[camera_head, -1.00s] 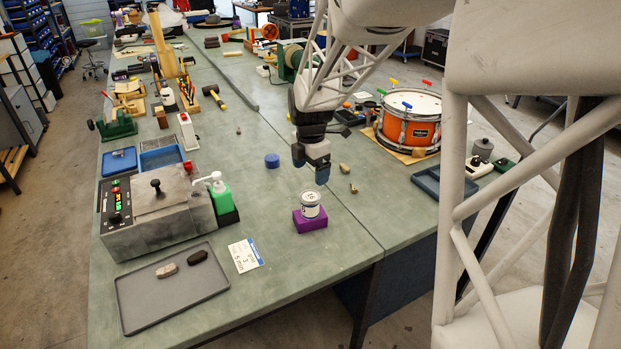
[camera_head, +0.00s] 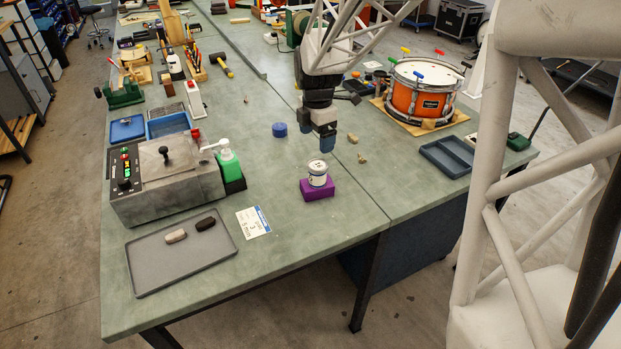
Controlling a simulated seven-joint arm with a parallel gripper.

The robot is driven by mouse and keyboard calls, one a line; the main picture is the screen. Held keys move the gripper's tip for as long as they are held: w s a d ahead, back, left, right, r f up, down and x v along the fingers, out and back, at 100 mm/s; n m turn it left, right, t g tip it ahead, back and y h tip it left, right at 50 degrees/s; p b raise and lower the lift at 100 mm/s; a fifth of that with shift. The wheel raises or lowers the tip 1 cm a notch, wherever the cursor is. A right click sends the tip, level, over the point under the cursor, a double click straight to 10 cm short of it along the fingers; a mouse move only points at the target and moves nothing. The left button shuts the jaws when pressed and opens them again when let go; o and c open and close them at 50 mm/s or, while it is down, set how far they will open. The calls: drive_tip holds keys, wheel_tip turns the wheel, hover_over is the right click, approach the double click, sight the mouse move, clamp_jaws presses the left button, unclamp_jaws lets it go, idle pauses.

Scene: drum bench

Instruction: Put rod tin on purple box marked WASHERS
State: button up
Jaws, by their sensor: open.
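A small white tin with a blue band (camera_head: 317,173) stands upright on top of the purple box (camera_head: 317,190) near the front of the bench. The lettering on the tin and on the box is too small to read. My gripper (camera_head: 327,144) is open and empty, pointing down just above and behind the tin, apart from it. The tin rests on the box with nothing holding it.
A blue round lid (camera_head: 279,130) lies left of my gripper, and small tan pieces (camera_head: 361,158) lie to its right. An orange drum (camera_head: 421,92) and a blue tray (camera_head: 447,157) stand at the right. A grey tray (camera_head: 181,251) and a label card (camera_head: 253,222) lie at the front left.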

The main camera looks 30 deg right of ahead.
drive_tip(key=s+a+r+m, duration=0.2)
drive_tip(key=s+a+m, duration=0.3)
drive_tip(key=s, duration=0.3)
drive_tip(key=s+a+r+m+t, duration=0.1)
drive_tip(key=s+a+r+m, duration=0.2)
drive_tip(key=s+a+m, duration=0.2)
drive_tip(key=s+a+r+m+t, duration=0.1)
drive_tip(key=s+a+r+m, duration=0.2)
drive_tip(key=s+m, duration=0.6)
drive_tip(key=s+a, duration=0.2)
drive_tip(key=s, duration=0.2)
drive_tip(key=shift+s, duration=0.2)
